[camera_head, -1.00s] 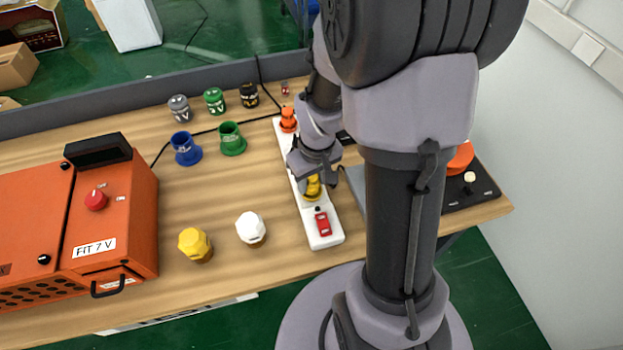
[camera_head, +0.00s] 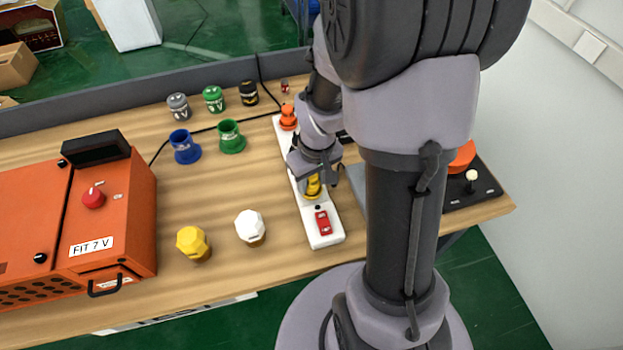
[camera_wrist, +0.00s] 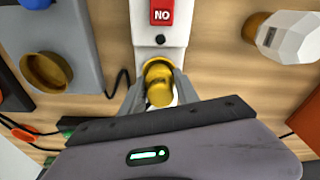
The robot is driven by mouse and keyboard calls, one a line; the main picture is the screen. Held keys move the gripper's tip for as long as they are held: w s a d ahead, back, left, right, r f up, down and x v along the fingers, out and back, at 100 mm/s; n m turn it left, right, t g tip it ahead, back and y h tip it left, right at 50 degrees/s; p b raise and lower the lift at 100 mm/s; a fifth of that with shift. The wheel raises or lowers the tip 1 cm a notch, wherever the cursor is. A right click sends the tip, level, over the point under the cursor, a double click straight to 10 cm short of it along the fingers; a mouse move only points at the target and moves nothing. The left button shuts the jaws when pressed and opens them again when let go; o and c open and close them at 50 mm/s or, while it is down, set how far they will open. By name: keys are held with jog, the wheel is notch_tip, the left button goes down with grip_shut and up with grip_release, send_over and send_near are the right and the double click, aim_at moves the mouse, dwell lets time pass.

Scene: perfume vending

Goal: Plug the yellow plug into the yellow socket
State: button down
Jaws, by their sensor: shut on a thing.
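The yellow plug (camera_head: 313,189) is between the fingers of my gripper (camera_head: 317,181), over the white power strip (camera_head: 323,236). My gripper is shut on it. In the wrist view the yellow plug (camera_wrist: 159,92) shows between the two fingertips (camera_wrist: 158,88), in line with the strip (camera_wrist: 160,38). A darker yellow rim shows at the plug's upper edge there. The yellow socket is not clearly separable from the plug, so I cannot tell how deep the plug sits. The arm hides part of the strip.
A red switch (camera_head: 323,222) is at the strip's near end and an orange plug (camera_head: 288,117) at its far part. A yellow-capped item (camera_head: 193,243) and a white-capped item (camera_head: 250,228) stand to the left. An orange machine (camera_head: 115,215) fills the table's left side.

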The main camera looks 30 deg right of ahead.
jog(key=shift+f+b, duration=0.25)
jog(key=shift+b, duration=0.05)
jog(key=shift+s+a+f, duration=0.1)
jog(key=shift+s+f, duration=0.15)
jog(key=shift+s, duration=0.1)
dwell(0.8)
jog(key=c, duration=0.9)
grip_release()
jog(key=shift+c, duration=1.1)
jog(key=shift+o, duration=1.1)
jog(key=shift+w+r+p, duration=0.15)
jog(key=shift+r+p, duration=0.2)
jog(key=shift+r, duration=0.2)
jog(key=r+p, duration=0.5)
jog(key=r, duration=0.1)
jog(key=shift+w+r, duration=0.2)
jog(key=shift+f, duration=0.1)
grip_shut()
